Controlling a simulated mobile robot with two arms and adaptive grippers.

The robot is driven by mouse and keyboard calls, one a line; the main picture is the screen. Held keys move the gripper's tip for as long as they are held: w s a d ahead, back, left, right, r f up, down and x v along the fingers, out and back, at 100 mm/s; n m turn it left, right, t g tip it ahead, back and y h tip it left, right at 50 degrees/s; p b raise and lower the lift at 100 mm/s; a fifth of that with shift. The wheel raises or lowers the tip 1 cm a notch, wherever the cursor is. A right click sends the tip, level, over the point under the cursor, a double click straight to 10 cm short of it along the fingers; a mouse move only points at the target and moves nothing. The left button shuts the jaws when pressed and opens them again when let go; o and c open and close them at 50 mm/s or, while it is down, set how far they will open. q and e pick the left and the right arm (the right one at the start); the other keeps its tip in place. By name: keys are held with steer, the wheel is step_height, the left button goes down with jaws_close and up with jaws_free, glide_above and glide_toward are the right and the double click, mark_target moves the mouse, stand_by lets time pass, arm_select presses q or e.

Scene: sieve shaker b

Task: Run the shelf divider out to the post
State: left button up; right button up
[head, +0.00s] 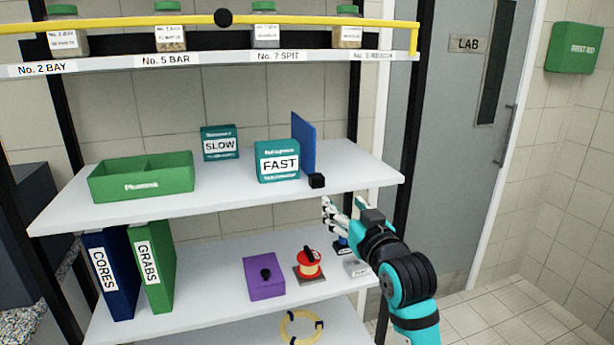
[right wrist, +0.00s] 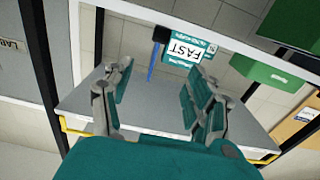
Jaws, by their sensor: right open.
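The shelf divider (head: 304,143) is an upright blue panel on the middle white shelf (head: 360,172), just right of the FAST box (head: 277,161). A black block (head: 317,181) sits at its front end by the shelf edge. The right wrist view shows the divider edge-on (right wrist: 152,67) with the black block (right wrist: 161,35). The black right post (head: 412,110) stands to the right. My right gripper (head: 345,205) is open and empty, in front of and below the shelf edge, right of the block and apart from it. My left gripper is not in view.
A SLOW box (head: 220,143) and a green bin (head: 140,178) stand further left. The shelf right of the divider is clear. The lower shelf holds binders (head: 152,266), a purple box (head: 264,277) and a red-topped item (head: 309,263). A yellow rail (head: 120,23) crosses the top shelf.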

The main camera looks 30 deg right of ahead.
steer(key=p, duration=0.1)
glide_toward(319, 179)
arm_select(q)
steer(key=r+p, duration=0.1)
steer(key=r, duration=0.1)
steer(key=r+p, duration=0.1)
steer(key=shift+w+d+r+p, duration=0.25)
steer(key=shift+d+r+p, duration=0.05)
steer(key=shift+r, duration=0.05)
arm_select(e)
steer(key=x, duration=1.1)
steer(key=shift+w, duration=0.2)
steer(key=shift+c, duration=0.2)
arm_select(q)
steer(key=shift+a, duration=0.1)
arm_select(e)
jaws_close()
